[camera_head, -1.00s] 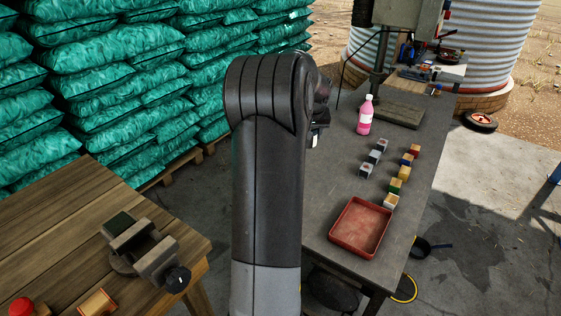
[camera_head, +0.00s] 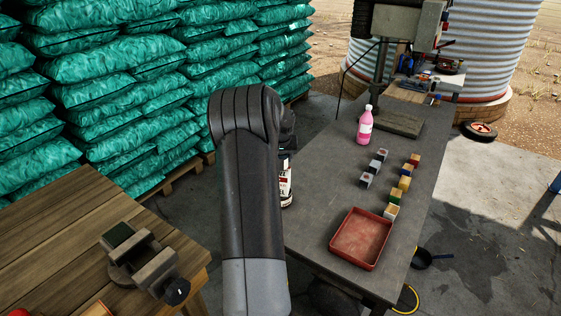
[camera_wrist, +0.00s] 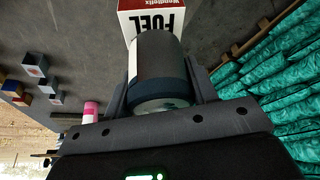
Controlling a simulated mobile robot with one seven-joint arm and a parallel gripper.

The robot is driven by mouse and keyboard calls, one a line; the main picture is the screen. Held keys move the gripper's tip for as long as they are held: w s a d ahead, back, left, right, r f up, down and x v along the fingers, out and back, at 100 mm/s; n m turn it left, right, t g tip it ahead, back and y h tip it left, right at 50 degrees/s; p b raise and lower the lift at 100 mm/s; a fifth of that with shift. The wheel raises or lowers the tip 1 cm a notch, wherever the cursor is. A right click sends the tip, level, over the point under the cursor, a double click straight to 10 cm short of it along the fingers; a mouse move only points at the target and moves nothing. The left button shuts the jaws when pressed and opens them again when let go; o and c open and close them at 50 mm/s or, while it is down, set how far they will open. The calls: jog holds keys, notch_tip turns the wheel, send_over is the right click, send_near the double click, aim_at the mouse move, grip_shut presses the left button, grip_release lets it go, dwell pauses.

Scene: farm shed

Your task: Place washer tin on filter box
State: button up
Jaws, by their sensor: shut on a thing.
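In the wrist view, my gripper (camera_wrist: 160,75) is shut on the washer tin (camera_wrist: 158,60), a dark and pale cylinder between the two fingers. The filter box (camera_wrist: 154,20), white with a red edge and the word FUEL, shows just beyond the tin. The tin covers its lower part, and I cannot tell whether they touch. In the head view my arm hides the gripper. Part of a white, black and red printed thing (camera_head: 286,185) shows at the arm's right side; I cannot tell whether it is the box or the tin.
The grey bench (camera_head: 325,180) holds a red tray (camera_head: 361,238), several small coloured blocks (camera_head: 404,183) and a pink bottle (camera_head: 365,127). A drill press stands at its back. A wooden table (camera_head: 60,235) with a vise (camera_head: 145,260) is at left. Green sacks (camera_head: 110,70) are stacked behind.

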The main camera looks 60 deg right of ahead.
jog(key=shift+f, duration=0.85)
jog(key=o, duration=1)
jog(key=shift+f, duration=0.15)
